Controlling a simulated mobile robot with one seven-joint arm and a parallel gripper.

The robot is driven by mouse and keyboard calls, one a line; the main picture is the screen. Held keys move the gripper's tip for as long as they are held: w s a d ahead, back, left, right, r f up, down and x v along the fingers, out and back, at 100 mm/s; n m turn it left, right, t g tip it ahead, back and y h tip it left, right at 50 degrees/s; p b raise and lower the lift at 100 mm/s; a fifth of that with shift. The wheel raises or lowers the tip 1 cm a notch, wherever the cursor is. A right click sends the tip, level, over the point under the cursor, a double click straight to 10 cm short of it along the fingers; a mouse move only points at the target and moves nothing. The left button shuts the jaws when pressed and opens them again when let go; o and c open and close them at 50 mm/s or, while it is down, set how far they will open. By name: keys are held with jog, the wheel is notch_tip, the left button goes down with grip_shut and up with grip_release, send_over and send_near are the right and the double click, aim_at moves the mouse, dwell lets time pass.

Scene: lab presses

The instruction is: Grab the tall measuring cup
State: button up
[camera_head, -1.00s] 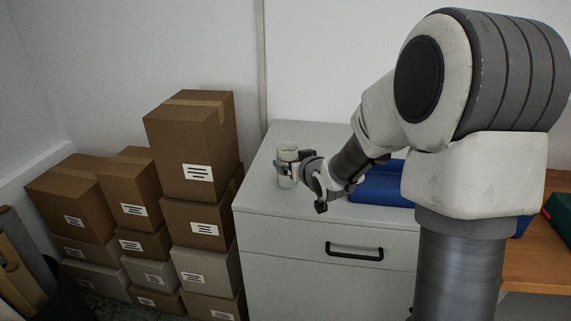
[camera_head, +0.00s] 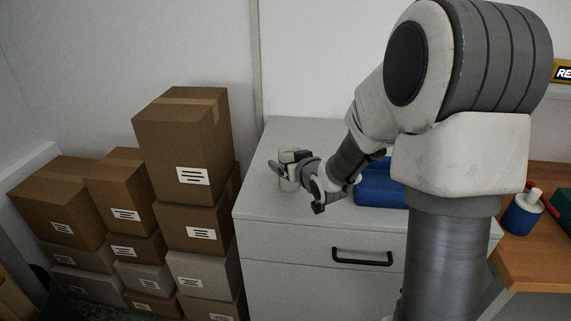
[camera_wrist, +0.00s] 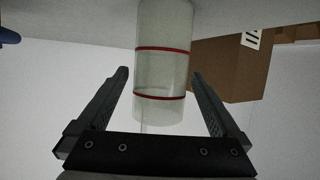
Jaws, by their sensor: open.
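The tall measuring cup (camera_head: 289,183) is a pale, translucent cylinder standing upright on the grey cabinet top. In the wrist view the cup (camera_wrist: 161,70) shows two red rings around its body. My gripper (camera_head: 283,168) is at the cup, partly covering its middle in the head view. In the wrist view my gripper (camera_wrist: 158,75) is open, with one finger on each side of the cup and a visible gap at both sides.
The grey cabinet (camera_head: 300,240) has a drawer with a black handle. A blue box (camera_head: 380,188) lies to the right of my gripper. Stacked cardboard boxes (camera_head: 180,145) stand left of the cabinet. A wooden table (camera_head: 545,240) with a blue-and-white container (camera_head: 522,212) is at the right.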

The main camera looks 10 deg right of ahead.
jog(key=shift+w+f, duration=0.1)
jog(key=shift+w, duration=0.1)
jog(key=c, duration=1.2)
jog(key=shift+c, duration=0.6)
